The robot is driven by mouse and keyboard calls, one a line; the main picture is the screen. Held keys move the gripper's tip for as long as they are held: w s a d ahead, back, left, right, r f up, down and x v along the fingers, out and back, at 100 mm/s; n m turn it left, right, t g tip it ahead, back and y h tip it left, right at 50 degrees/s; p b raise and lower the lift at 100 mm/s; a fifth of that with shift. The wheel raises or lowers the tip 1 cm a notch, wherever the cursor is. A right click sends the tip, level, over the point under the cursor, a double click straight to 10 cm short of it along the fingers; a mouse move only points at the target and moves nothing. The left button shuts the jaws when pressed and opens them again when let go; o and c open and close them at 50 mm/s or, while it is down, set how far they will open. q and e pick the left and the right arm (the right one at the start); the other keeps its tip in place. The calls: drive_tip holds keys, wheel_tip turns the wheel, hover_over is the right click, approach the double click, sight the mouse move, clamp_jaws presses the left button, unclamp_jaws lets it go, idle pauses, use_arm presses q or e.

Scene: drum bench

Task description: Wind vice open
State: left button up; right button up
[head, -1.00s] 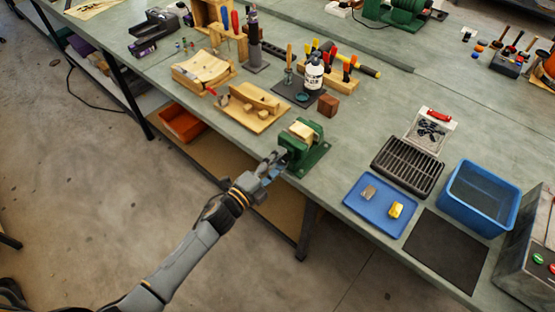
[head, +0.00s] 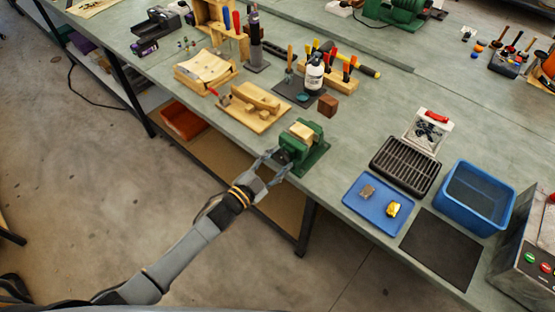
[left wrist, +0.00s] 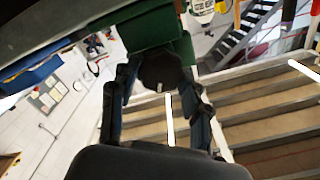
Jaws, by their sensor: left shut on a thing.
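The green vice (head: 316,157) stands at the front edge of the bench, with a pale wooden block (head: 301,131) between its jaws. My left gripper (head: 277,162) reaches the vice's front from over the floor. Its two fingers are on either side of the dark round hub at the end of the screw. In the left wrist view the fingers (left wrist: 160,82) are shut on this dark hub (left wrist: 162,70), below the green vice body (left wrist: 155,27). The crank bar cannot be made out clearly. My right gripper is not in view.
A wooden jig board (head: 255,108) lies left of the vice, and a small brown block (head: 328,105) behind it. To the right are a black grille tray (head: 405,165), a blue tray (head: 363,208) and a blue bin (head: 478,195). The floor before the bench is clear.

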use_arm(q)
drive_tip(key=shift+w+r+n, duration=0.1)
drive_tip(key=shift+r+n, duration=0.05)
drive_tip(key=shift+n, duration=0.35)
drive_tip(key=o, duration=0.8)
drive_tip(key=shift+c, duration=0.2)
drive_tip(key=o, duration=0.3)
drive_tip(key=shift+o, duration=0.5)
drive_tip(key=shift+w+d, duration=0.1)
drive_tip(key=v, duration=1.2)
